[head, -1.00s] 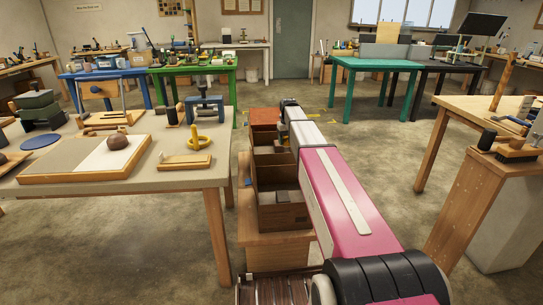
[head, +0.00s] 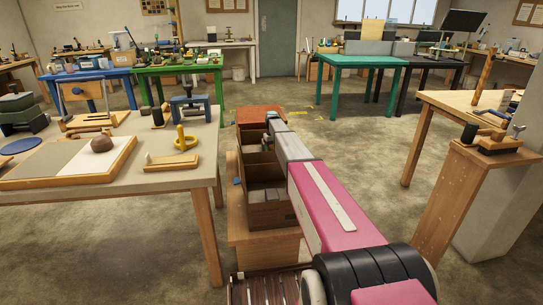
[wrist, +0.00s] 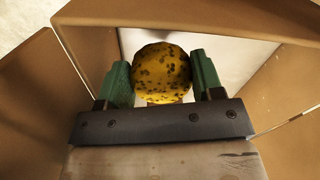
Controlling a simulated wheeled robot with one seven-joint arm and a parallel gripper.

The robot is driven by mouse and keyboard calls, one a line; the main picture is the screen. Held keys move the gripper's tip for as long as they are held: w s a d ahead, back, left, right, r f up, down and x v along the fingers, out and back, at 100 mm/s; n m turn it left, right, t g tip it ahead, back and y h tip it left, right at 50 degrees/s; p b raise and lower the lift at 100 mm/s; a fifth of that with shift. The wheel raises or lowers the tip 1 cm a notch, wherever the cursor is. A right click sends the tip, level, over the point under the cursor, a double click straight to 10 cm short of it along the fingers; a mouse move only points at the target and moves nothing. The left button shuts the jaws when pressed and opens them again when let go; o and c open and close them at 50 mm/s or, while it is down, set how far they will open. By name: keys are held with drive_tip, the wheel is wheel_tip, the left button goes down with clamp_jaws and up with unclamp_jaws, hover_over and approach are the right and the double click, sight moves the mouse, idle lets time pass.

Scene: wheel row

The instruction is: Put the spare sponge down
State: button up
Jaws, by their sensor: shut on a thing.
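The spare sponge (wrist: 162,72) is a rounded yellow lump with dark speckles. In the wrist view it sits between the two green fingers of my gripper (wrist: 161,84), which is shut on it. Brown box walls (wrist: 30,90) surround the gripper and sponge on the left, right and far side, with a pale surface beyond and below.
The bins stand on a low wooden bench (head: 255,246), with a reddish-topped box (head: 258,114) at the far end. A worktable (head: 170,187) with a tray and tools is close on the left. A wooden stand (head: 455,190) is on the right. Open floor lies beyond.

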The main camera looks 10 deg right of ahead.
sight(273, 147)
drive_tip(key=shift+f, duration=2.1)
drive_tip(key=shift+f, duration=0.15)
drive_tip(key=o, duration=0.6)
drive_tip(key=shift+c, duration=0.2)
wheel_tip(273, 147, up, 12)
drive_tip(key=shift+r, duration=0.2)
drive_tip(key=shift+s, duration=0.1)
